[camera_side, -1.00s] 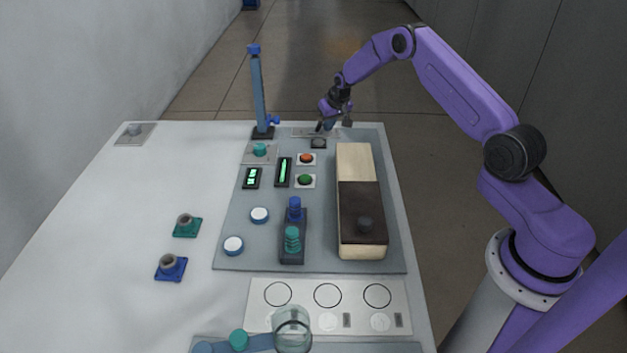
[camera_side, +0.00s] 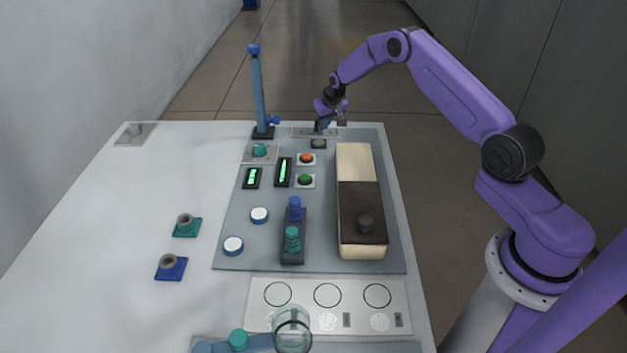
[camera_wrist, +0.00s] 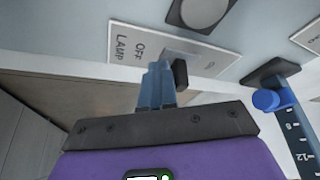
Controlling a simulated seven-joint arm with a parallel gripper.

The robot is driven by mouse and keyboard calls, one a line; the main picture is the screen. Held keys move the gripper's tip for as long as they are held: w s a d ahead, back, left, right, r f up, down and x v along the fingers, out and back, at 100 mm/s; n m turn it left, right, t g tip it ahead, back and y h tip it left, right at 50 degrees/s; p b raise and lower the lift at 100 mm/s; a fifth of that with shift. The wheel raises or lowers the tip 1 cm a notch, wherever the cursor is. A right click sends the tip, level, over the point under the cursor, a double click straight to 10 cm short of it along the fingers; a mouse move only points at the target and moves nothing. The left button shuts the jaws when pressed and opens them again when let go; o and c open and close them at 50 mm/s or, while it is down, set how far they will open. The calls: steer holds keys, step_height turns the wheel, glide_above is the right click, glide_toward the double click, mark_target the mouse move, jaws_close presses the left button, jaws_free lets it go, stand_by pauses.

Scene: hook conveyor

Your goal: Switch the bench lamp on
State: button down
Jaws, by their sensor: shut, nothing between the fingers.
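The lamp switch is a pale plate (camera_wrist: 225,59) lettered LAMP and OFF, with a partly hidden marking at its other end. Its dark lever (camera_wrist: 181,75) stands out from the plate between the two ends. In the side view the plate (camera_side: 300,132) lies at the board's far edge. My gripper (camera_wrist: 156,84) is shut and empty. Its blue fingertips are right beside the lever, on its OFF side, and cover part of the plate. Whether they touch the lever I cannot tell. In the side view my gripper (camera_side: 320,127) is low over the plate.
A blue post (camera_side: 258,90) with a scale stands left of the plate. A dark round button (camera_side: 318,143), an orange button (camera_side: 306,158) and a green button (camera_side: 305,180) lie nearer. A wooden box (camera_side: 354,160) with a dark lid stands at right.

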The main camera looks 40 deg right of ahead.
steer(key=shift+a+f, duration=0.3)
step_height(320, 180, up, 7)
steer(key=shift+s+d, duration=0.25)
steer(key=shift+d, duration=0.15)
stand_by(0.5)
steer(key=shift+r, duration=0.1)
